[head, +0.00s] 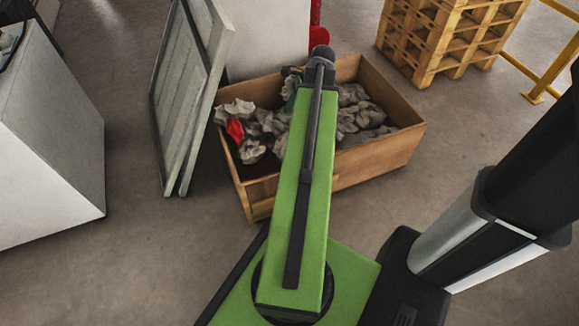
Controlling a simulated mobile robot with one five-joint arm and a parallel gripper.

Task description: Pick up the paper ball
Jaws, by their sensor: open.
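Several crumpled grey-white paper balls (251,151) lie in a wooden crate (378,157) in the middle of the head view. They fill both sides of the crate, and I cannot tell which one the task means. My green arm reaches over the crate and hides its middle. My gripper (292,72) is small and dark at the arm's far end, above the crate's back edge, partly hidden by the arm. It is open, and I see no paper in it.
A red crumpled piece (235,129) lies among the paper at the crate's left. Grey panels (188,95) lean close to the crate's left side. A white cabinet (50,150) stands at left, wooden pallets (445,35) at back right. Floor right of the crate is clear.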

